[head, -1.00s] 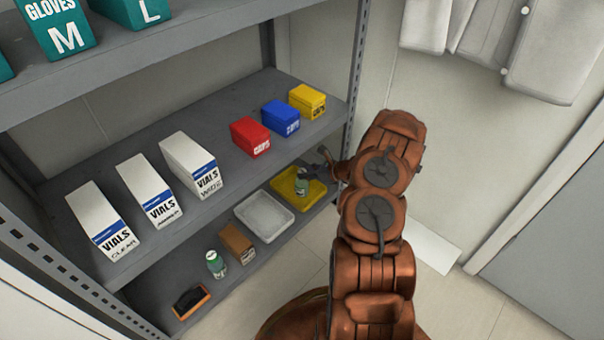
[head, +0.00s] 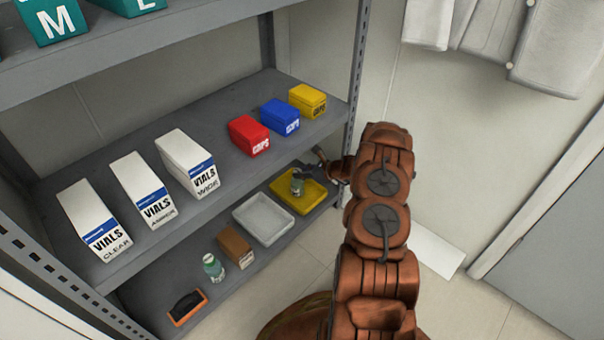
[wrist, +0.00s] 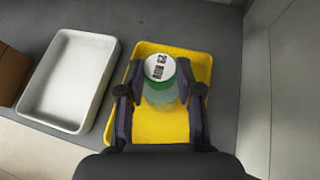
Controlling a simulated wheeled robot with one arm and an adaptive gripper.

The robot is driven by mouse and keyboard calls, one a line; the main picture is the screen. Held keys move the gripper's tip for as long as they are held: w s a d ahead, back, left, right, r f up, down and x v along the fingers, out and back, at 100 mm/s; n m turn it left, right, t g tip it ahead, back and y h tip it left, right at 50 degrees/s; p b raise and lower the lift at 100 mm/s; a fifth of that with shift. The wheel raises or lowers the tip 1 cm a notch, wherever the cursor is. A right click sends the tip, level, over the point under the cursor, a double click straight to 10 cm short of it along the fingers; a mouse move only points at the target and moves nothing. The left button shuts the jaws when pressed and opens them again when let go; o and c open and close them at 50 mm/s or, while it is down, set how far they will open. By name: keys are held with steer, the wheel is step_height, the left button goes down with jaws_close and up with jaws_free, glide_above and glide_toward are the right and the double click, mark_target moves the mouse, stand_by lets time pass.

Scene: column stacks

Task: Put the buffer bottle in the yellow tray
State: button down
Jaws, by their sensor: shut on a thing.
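A green bottle with a white, dated cap (wrist: 160,67) is between the fingers of my gripper (wrist: 160,93), which is shut on it. In the head view the bottle (head: 297,186) is upright over the yellow tray (head: 313,198), within its outline. The tray also shows in the wrist view (wrist: 150,130), around and below the fingers. I cannot tell whether the bottle's base touches the tray floor. A second, similar green bottle (head: 213,268) stands farther left on the same lower shelf. The labels of both bottles are too small to read.
A white tray (head: 240,227) lies just left of the yellow one, then a brown box (head: 235,246) and an orange-and-black item (head: 187,307). The shelf above (head: 225,192) holds several vial boxes and red, blue and yellow boxes. A shelf post (head: 352,90) stands near my arm.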

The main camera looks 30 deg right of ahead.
steer(key=shift+f, duration=0.1)
steer(key=c, duration=0.8)
jaws_free()
steer(key=shift+o, duration=0.2)
steer(key=shift+s+r, duration=0.1)
steer(key=shift+r, duration=0.1)
steer(key=p+v, duration=0.3)
steer(key=v, duration=0.8)
steer(key=shift+s, duration=0.35)
steer(key=shift+d+r, duration=0.15)
steer(key=shift+s, duration=0.1)
